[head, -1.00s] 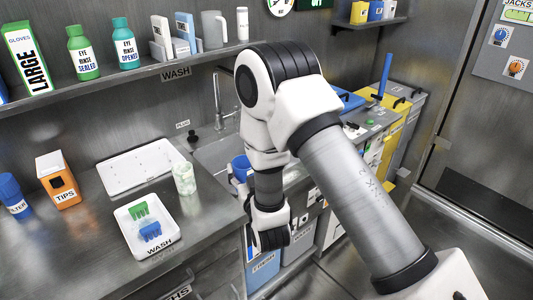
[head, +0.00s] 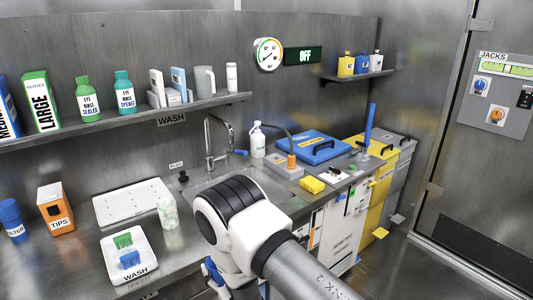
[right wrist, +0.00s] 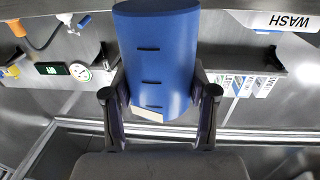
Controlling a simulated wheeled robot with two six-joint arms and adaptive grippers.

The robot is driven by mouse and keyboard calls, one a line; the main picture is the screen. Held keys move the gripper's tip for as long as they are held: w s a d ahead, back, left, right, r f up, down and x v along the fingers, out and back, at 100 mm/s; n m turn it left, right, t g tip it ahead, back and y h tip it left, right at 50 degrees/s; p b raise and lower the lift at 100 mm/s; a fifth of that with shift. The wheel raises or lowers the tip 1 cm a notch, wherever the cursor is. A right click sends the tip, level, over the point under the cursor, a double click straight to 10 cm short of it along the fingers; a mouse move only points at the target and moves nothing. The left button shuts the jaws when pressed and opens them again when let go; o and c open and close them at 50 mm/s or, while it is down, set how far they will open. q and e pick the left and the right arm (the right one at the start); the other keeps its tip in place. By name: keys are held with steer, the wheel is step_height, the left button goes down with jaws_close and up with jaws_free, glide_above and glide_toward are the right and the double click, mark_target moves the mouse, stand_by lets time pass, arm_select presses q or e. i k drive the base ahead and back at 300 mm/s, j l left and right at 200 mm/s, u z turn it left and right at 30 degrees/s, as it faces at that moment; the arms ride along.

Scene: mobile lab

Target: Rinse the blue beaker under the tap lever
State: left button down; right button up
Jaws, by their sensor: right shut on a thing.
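The blue beaker (right wrist: 156,55) fills the middle of the right wrist view, with dark graduation marks on its side. My right gripper (right wrist: 158,88) is shut on it, with one finger on each side. In the head view my right arm hides most of the gripper and beaker; a bit of blue shows at the arm's lower left, and I cannot tell if it is the beaker. The curved metal tap (head: 210,145) stands at the back of the sink (head: 200,186), with the blue-tipped tap lever (head: 241,153) to its right. My left gripper is not in view.
A white bottle (head: 257,141) stands right of the tap. A translucent cup (head: 167,212) and a white wash tray (head: 129,257) with green and blue racks are left of the sink. A shelf (head: 120,118) runs above. My arm covers the sink's front.

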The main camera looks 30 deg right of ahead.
mark_target(235, 151)
steer(key=l, duration=0.6)
steer(key=i+l, duration=0.1)
steer(key=l, duration=0.5)
steer(key=l+z, duration=0.1)
steer(key=l, duration=0.5)
steer(key=i+l, duration=0.15)
steer(key=l, duration=1.05)
steer(key=i+l+z, duration=0.1)
steer(key=l, duration=0.5)
steer(key=i+l, duration=0.1)
steer(key=l, duration=0.5)
steer(key=i+l, duration=0.1)
steer(key=l, duration=0.5)
steer(key=z, duration=0.05)
